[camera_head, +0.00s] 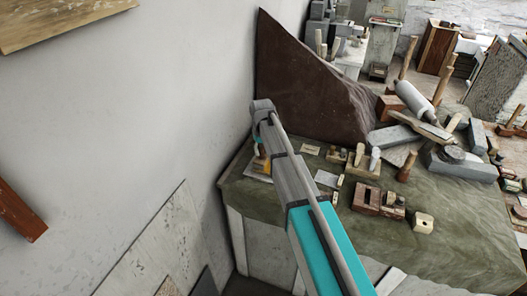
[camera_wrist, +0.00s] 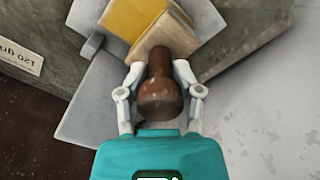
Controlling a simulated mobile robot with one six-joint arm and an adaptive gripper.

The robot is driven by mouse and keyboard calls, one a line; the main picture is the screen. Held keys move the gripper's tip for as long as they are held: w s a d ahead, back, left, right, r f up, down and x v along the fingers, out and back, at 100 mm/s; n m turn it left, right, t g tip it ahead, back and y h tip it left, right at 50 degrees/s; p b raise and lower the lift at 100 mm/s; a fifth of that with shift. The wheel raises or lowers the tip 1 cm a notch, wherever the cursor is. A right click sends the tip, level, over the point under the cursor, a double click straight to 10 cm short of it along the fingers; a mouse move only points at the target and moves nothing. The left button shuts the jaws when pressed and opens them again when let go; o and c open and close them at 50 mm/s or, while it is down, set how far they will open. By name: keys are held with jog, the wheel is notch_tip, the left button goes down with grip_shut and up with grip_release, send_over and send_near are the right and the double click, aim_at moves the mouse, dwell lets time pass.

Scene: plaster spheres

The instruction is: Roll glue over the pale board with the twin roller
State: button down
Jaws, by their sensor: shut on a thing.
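In the wrist view, my gripper (camera_wrist: 159,72) is shut on the dark brown, rounded handle of the twin roller (camera_wrist: 160,95). Beyond the handle are a pale wooden block and a yellow part; I cannot tell exactly how they join the handle. A smooth pale grey flat piece (camera_wrist: 88,112) lies beyond and to the left of the jaws, perhaps the pale board. In the head view, my gripper (camera_head: 262,150) is at the far left end of the green-covered bench, with a yellow patch just below it. My arm hides part of that area.
The green-covered bench (camera_head: 450,240) holds small wooden blocks (camera_head: 367,199), a small white card (camera_head: 327,179) and stone pieces to the right. A large dark brown slab (camera_head: 300,80) stands behind my gripper. A white wall (camera_head: 120,110) is at left.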

aim_at(256, 158)
jog(key=shift+w+a, duration=0.25)
jog(key=shift+a, duration=0.35)
jog(key=shift+w+a, duration=0.25)
jog(key=shift+a, duration=0.3)
jog(key=shift+r, duration=0.15)
jog(key=shift+r+p, duration=2.95)
jog(key=shift+p, duration=0.2)
jog(key=shift+r, duration=0.1)
jog(key=shift+r+p, duration=1.4)
jog(key=shift+p, duration=0.1)
jog(key=shift+s+a+f+b, duration=0.1)
jog(key=shift+s+f+b, duration=0.2)
jog(key=shift+f+b, duration=0.35)
